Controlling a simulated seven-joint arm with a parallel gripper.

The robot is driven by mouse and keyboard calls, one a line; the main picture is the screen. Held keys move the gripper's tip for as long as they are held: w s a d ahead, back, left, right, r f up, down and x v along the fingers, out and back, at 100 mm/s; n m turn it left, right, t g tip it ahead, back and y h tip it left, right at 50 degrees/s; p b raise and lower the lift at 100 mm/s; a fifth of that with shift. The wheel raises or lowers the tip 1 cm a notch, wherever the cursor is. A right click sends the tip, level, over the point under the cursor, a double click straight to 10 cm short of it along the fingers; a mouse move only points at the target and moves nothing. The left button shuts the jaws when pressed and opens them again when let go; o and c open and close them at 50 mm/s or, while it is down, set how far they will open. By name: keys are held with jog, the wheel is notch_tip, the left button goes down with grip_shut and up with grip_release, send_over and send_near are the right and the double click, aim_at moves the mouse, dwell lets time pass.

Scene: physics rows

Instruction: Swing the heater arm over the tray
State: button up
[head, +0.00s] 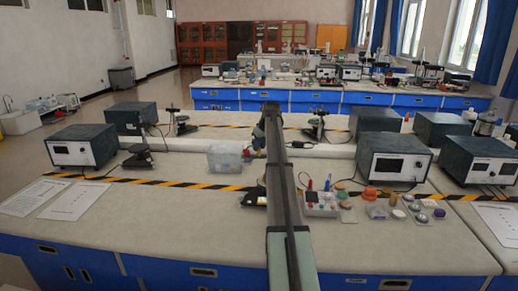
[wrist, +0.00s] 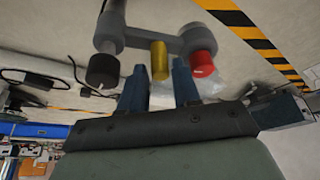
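In the wrist view, a grey jointed piece (wrist: 138,38), which looks like the heater arm, lies just beyond my fingers. It carries a black cylinder (wrist: 103,69) at left, an upright yellow peg (wrist: 159,60) in the middle and a red-ended cylinder (wrist: 201,64) at right. My gripper (wrist: 159,72) is open, its two dark blue fingers apart. The yellow peg shows between the fingertips; I cannot tell whether they touch it. In the head view my arm hides the fingers and most of this piece. I cannot tell which container is the tray.
In the head view a clear box (head: 225,158) stands left of my arm. A white holder with small parts (head: 321,209) and a grey board with dishes (head: 424,211) lie right. Dark instrument boxes (head: 83,146) (head: 388,160) flank the bench. Yellow-black tape (head: 150,183) crosses it.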

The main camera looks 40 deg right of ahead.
jog(key=shift+x, duration=0.8)
grip_shut()
